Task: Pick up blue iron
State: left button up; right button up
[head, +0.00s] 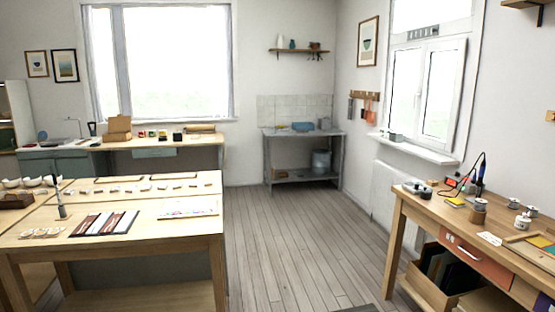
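On the right-hand wooden table, an upright dark blue tool with a black cable (481,170) stands near the back edge. It may be the blue iron, but it is too small to be sure. A small dark device with a red lit front (452,182) is just left of it. Neither of my grippers is in view.
The right wooden table (412,205) also holds a yellow pad (455,202), small white jars and a tray. A long worktable (150,236) with laid-out pieces stands at left. Wooden floor (285,240) between the tables is clear. A grey sink bench (267,133) stands at the back.

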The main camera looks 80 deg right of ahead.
aim_at(483, 165)
jog(key=z, duration=2.35)
jog(key=i+l+z, duration=0.15)
jog(key=l+z, duration=0.25)
jog(key=i+l+z, duration=0.15)
jog(key=z, duration=0.25)
jog(key=i+l+z, duration=0.2)
jog(key=z, duration=0.2)
jog(key=i+l+z, duration=0.2)
jog(key=z, duration=0.2)
jog(key=i+l, duration=0.2)
jog(key=i, duration=0.35)
